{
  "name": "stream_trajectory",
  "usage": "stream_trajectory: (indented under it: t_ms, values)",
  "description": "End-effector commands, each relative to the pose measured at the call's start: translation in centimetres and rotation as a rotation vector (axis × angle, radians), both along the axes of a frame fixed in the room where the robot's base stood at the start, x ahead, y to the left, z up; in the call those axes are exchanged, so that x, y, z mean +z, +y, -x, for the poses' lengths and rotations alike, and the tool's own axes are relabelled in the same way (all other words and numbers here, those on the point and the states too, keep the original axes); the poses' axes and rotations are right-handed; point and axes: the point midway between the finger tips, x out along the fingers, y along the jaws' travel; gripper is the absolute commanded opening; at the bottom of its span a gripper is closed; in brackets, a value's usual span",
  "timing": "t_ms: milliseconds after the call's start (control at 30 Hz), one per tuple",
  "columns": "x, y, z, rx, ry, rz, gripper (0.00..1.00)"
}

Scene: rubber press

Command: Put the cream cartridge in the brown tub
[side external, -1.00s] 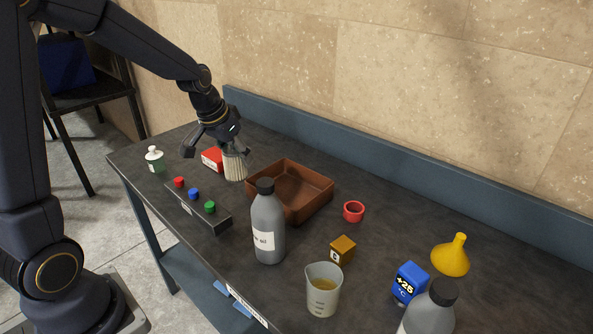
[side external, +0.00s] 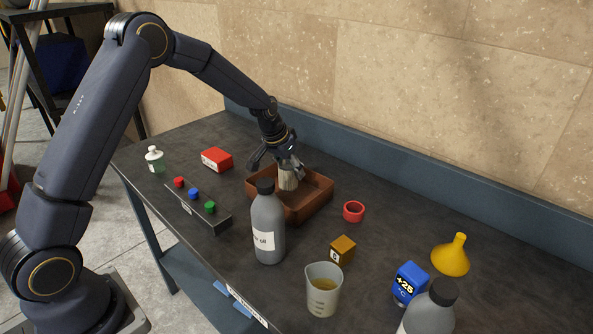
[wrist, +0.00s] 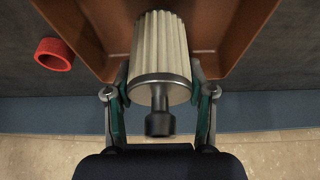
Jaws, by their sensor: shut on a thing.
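The cream cartridge (side external: 288,178) is a ribbed, pale cylinder. In the wrist view the cartridge (wrist: 160,50) shows a grey metal cap with a dark knob. My gripper (side external: 288,170) is shut on it, one finger on each side; the fingers also show in the wrist view (wrist: 160,92). The brown tub (side external: 312,203) is a shallow open box on the bench, and its wall shows in the wrist view (wrist: 238,30). The cartridge is upright, over or inside the tub's opening. I cannot tell whether its lower end touches the tub floor.
A grey bottle (side external: 267,228) stands in front of the tub. A red ring (side external: 353,211) lies to its right, a red box (side external: 217,159) to its left. A button panel (side external: 200,212), a beaker (side external: 323,290) and a yellow funnel (side external: 451,258) are also on the bench.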

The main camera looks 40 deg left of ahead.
Motion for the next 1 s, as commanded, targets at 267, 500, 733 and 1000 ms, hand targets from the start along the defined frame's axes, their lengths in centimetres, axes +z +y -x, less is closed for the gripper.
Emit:
stream_trajectory:
  t_ms: [267,500,733,1000]
  values:
    - [-3.4,0.0,-0.5,0.000,0.001,0.000,0.15]
    - [-3.5,0.1,-0.5,0.000,-0.002,0.000,0.15]
    - [-3.9,0.0,-0.5,0.000,-0.001,0.000,0.62]
    - [-3.9,0.0,-0.5,0.000,-0.001,0.000,0.79]
